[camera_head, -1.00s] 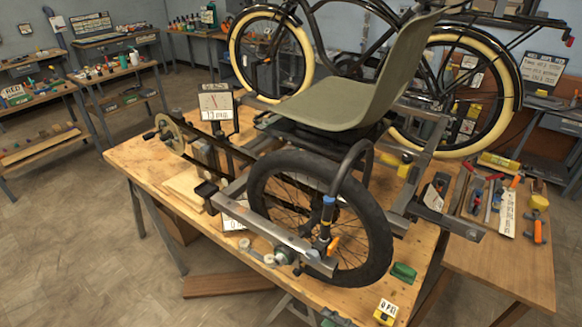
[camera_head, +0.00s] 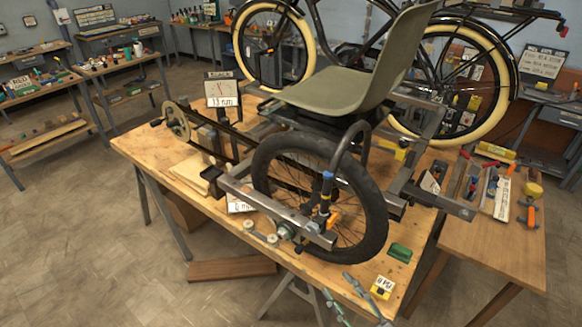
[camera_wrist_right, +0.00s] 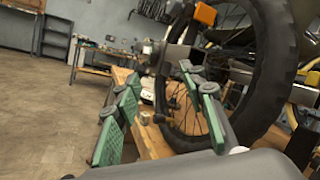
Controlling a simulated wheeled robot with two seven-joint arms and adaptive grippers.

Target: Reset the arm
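My right gripper (camera_head: 337,283) shows at the bottom of the head view, by the front edge of the workbench (camera_head: 160,155). Its two fingers are spread apart with nothing between them. In the right wrist view the gripper (camera_wrist_right: 160,76) has its green pads wide apart, and the fingers point towards the bench and the wheel. The trike frame (camera_head: 235,192) lies on the bench with its black-tyred wheel (camera_head: 374,205) and olive seat (camera_head: 330,95). The wheel also shows in the right wrist view (camera_wrist_right: 274,70). My left gripper is not in view.
A side table (camera_head: 480,255) holds tools. A bicycle with cream tyres (camera_head: 238,55) stands behind. The floor at left is open.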

